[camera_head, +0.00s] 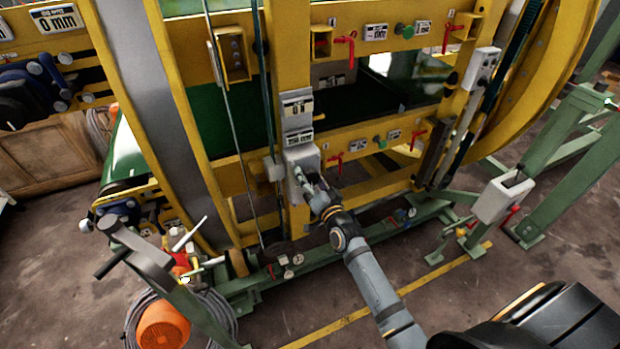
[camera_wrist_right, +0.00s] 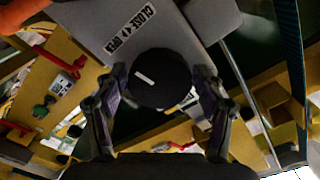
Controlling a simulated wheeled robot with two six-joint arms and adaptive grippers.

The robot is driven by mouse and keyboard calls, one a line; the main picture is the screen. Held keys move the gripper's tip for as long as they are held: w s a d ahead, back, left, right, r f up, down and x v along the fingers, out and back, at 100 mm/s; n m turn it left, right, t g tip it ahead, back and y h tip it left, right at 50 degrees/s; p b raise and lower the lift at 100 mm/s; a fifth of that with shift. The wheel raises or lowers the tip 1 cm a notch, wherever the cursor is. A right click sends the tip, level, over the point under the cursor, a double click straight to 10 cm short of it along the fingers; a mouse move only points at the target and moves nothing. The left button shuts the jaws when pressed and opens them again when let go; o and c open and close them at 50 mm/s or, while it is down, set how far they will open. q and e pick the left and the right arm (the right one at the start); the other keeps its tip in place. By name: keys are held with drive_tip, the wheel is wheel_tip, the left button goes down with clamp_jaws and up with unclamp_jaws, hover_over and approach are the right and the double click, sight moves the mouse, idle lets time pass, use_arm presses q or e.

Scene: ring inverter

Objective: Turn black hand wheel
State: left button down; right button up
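The black hand wheel (camera_wrist_right: 160,82) is a round dark knob with a small white mark, on a grey box (camera_wrist_right: 95,25) labelled CLOSE and OPEN in the right wrist view. My right gripper (camera_wrist_right: 161,78) is open, one finger to each side of the wheel. I cannot tell whether either finger touches it. In the head view my right gripper (camera_head: 304,181) is at the light grey box (camera_head: 301,158) on the machine's yellow upright and hides the wheel. My left gripper is not in view.
Red levers (camera_head: 335,162) and a green knob (camera_head: 379,141) sit on the yellow beam to the right of the box. Thin vertical rods stand left of it. A green base frame runs below. An orange thing (camera_head: 163,327) and coiled cable lie at lower left.

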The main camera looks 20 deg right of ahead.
drive_tip(key=shift+o, duration=0.4)
drive_tip(key=shift+s, duration=0.3)
drive_tip(key=s, duration=0.6)
drive_tip(key=shift+s, duration=0.4)
drive_tip(key=shift+d, duration=0.1)
drive_tip(key=s+d+f+n+g, duration=0.1)
drive_tip(key=s+f+g, duration=0.15)
drive_tip(key=f, duration=0.75)
drive_tip(key=s+d+f+n+g+h, duration=0.15)
drive_tip(key=s+f, duration=0.25)
drive_tip(key=f, duration=0.5)
drive_tip(key=s+f+n+g+y, duration=0.1)
drive_tip(key=s+f+g, duration=0.2)
drive_tip(key=f, duration=0.7)
drive_tip(key=s+d+f+n+g, duration=0.2)
drive_tip(key=s+f+g, duration=0.3)
drive_tip(key=s+f, duration=1.05)
drive_tip(key=s+f+n+g, duration=0.1)
drive_tip(key=s+f+g, duration=0.1)
drive_tip(key=s, duration=0.7)
drive_tip(key=s+f+n+g, duration=0.1)
drive_tip(key=s+f, duration=0.3)
drive_tip(key=s, duration=0.5)
drive_tip(key=shift+d+f+n+g+h, duration=0.2)
drive_tip(key=shift+f+n+g+h, duration=0.2)
drive_tip(key=shift+g, duration=0.5)
